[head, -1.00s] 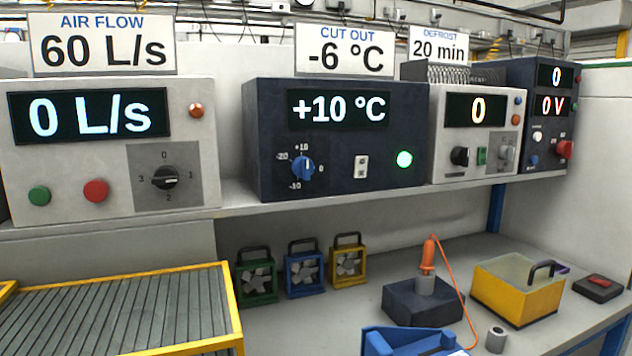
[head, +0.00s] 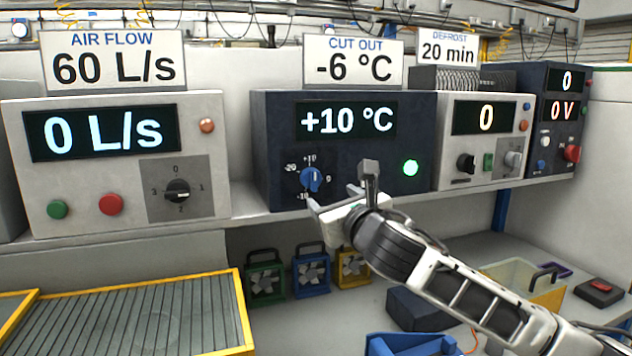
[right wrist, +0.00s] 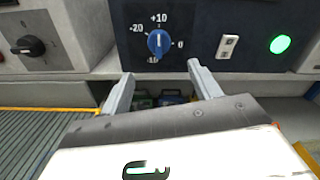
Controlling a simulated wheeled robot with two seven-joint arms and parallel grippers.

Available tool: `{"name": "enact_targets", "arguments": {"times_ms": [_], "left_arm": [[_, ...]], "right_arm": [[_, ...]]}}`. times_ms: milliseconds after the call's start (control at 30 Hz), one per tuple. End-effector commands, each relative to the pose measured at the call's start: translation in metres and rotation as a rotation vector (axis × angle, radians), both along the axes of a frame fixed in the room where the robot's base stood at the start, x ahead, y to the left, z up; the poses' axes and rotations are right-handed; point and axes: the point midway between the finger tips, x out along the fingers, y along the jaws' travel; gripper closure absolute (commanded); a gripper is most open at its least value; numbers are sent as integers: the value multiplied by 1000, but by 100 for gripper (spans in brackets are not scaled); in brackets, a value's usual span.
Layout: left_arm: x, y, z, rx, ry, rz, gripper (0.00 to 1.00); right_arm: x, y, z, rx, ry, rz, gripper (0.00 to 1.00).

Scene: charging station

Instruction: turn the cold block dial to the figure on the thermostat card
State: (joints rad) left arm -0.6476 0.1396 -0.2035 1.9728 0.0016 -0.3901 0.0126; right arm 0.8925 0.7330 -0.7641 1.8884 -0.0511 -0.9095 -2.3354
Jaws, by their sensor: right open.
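The cold block thermostat is a dark blue box (head: 275,165) on the shelf, with its display (head: 346,121) reading +10 °C. Its blue dial (head: 312,179) points up at the +10 mark; the scale also shows -20, 0 and -10. The dial shows in the right wrist view too (right wrist: 159,42). The card (head: 353,63) above the box reads CUT OUT -6 °C. My right gripper (head: 340,186) is open and empty, below and in front of the dial, apart from it. In the right wrist view the dial lies just beyond the gap between the fingertips (right wrist: 160,72). My left gripper is not in view.
Left stands the air flow box (head: 120,190), reading 0 L/s under a 60 L/s card (head: 113,62). Right is a pale box (head: 450,165) under a 20 min card (head: 447,48). The shelf edge (head: 270,216) runs below the dial. A green lamp (head: 410,167) glows beside it.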

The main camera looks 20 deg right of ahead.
Motion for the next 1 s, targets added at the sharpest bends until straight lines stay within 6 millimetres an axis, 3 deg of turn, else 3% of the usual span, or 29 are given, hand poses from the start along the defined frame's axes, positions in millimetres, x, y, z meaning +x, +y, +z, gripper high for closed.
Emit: {"name": "enact_targets", "arguments": {"times_ms": [300,500,700,1000], "left_arm": [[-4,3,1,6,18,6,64],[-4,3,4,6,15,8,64],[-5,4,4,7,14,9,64],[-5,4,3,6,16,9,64]], "right_arm": [[65,3,2,4,0,0,37],[92,4,1,4,1,1,37],[103,4,0,3,-1,1,37],[104,4,0,2,0,2,37]]}}
